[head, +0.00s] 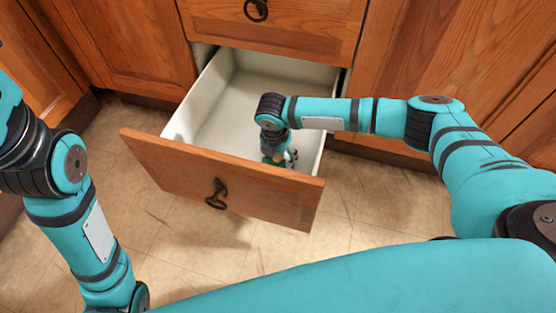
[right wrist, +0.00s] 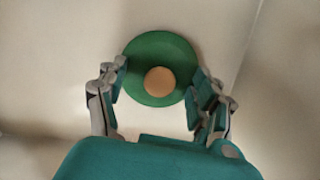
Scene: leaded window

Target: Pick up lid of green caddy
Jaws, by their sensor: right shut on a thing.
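The green lid (right wrist: 161,50) is round with a tan knob (right wrist: 160,81) at its middle. It shows large in the right wrist view, inside the drawer. My right gripper (right wrist: 157,85) has a finger on each side of the lid and is shut on it. In the head view my right gripper (head: 279,158) reaches down into the open drawer near its front right, with a bit of green (head: 268,160) beside it. Whether a caddy body sits under the lid is hidden. My left arm is at the left of the head view, but its gripper is out of view.
The open drawer (head: 210,98) has white inner walls and a wooden front (head: 165,167) with a dark ring handle (head: 216,195). Its floor looks otherwise bare. A closed drawer (head: 300,25) is above, with wooden cabinets around. The tiled floor (head: 380,220) is clear.

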